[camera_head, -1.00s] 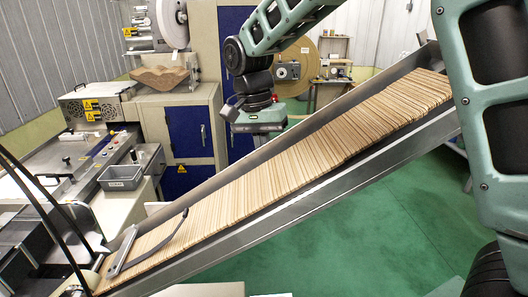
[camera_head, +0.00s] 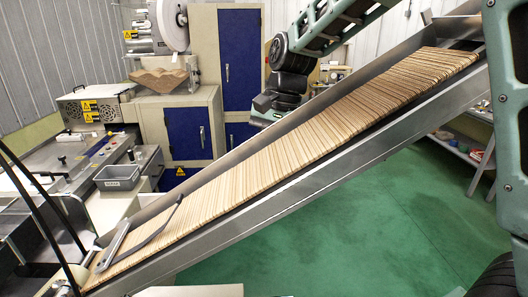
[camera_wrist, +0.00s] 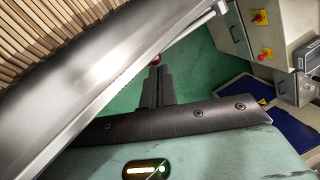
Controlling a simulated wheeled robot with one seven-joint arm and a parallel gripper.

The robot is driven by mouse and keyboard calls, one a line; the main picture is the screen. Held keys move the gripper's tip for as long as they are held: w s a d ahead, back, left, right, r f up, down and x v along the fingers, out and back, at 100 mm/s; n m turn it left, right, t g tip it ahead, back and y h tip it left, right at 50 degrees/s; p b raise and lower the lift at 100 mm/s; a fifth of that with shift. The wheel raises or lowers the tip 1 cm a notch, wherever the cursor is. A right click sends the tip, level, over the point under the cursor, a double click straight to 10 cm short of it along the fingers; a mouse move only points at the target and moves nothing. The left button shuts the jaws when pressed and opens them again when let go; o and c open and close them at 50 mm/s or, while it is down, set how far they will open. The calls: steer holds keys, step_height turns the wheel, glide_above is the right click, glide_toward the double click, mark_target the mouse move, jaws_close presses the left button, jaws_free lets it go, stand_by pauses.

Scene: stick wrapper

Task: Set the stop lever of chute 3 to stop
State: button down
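A long metal chute (camera_head: 330,165) filled with flat wooden sticks (camera_head: 300,145) slopes down from upper right to lower left. A grey metal bar with a curved dark strip (camera_head: 150,235) lies over the sticks at its low end. I cannot tell whether this is the stop lever, and no chute number is readable. My gripper's wrist (camera_head: 270,103) is behind the chute's far wall, which hides the fingers in the head view. In the wrist view my gripper (camera_wrist: 158,72) shows its dark fingers close together, beside the chute's metal side (camera_wrist: 90,85). A small red thing shows at the fingertips.
In the wrist view, red knobs on yellow plates (camera_wrist: 265,53) sit on a grey cabinet. Blue cabinet doors (camera_head: 190,133) stand behind the chute. A grey bin (camera_head: 118,177) sits on the machine at left.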

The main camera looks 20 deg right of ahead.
steer(key=shift+s+d+f+b, duration=0.15)
steer(key=shift+f+b, duration=0.25)
steer(key=shift+f, duration=0.9)
steer(key=shift+r+p, duration=0.75)
steer(key=shift+p, duration=0.05)
steer(key=shift+r, duration=0.1)
steer(key=w+d+r, duration=0.2)
steer(key=d+r, duration=0.3)
steer(key=r, duration=0.6)
steer(key=shift+w+d+r, duration=0.2)
steer(key=shift+w, duration=0.2)
